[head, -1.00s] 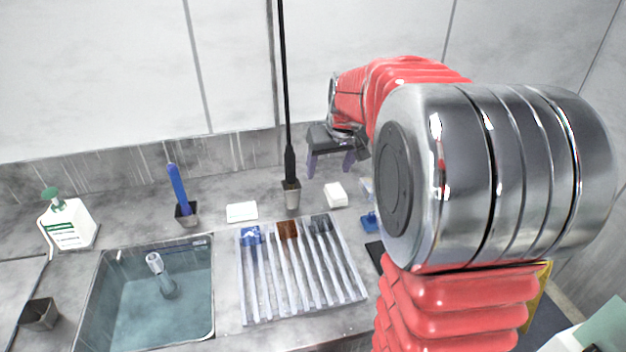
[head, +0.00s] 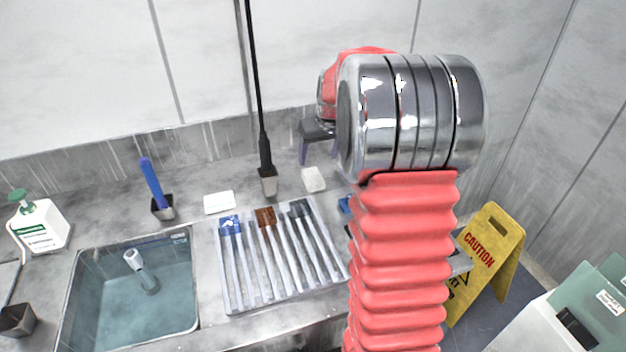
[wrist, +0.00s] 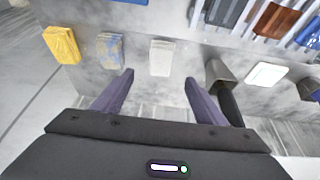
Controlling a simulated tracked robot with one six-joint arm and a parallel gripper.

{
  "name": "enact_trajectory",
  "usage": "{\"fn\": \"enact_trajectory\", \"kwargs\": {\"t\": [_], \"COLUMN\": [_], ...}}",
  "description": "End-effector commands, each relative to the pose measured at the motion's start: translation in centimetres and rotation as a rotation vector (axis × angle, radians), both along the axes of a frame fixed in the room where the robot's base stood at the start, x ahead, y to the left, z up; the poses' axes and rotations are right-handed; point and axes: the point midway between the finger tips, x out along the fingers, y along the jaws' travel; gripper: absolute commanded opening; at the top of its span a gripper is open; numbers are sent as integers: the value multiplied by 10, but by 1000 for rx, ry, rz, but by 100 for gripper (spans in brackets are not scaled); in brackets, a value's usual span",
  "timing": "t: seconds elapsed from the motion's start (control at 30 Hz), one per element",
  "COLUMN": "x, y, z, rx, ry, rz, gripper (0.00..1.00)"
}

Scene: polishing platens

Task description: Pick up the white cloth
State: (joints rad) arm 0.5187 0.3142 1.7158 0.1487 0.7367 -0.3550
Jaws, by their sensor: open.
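The white cloth (head: 313,180) is a small folded pad lying on the grey counter, right of the steel pot with the black rod. In the wrist view, the white cloth (wrist: 160,57) lies beyond the fingertips, about centred between them. My gripper (wrist: 158,80) has two purple fingers spread apart with nothing between them. In the head view, my gripper (head: 318,158) is beside the back wall, behind the cloth and apart from it. My arm hides part of it.
A patterned blue cloth (wrist: 110,48) and a yellow cloth (wrist: 62,45) lie beside the white one. The steel pot (head: 268,182) is close on the other side, with a flat white pad (head: 219,203) past it. A slotted rack (head: 280,255) and sink (head: 130,295) are in front.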

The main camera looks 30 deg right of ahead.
Motion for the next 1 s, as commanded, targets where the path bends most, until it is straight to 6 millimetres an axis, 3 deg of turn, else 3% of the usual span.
{"fn": "enact_trajectory", "kwargs": {"t": [0.2,0.4,0.83,1.0], "x": [12,21,23,29], "y": [-3,-5,-5,-6], "z": [-33,-54,-58,-71], "rx": [2,0,0,1], "ry": [3,1,0,2], "rz": [0,0,0,0], "gripper": [66,66,66,66]}}
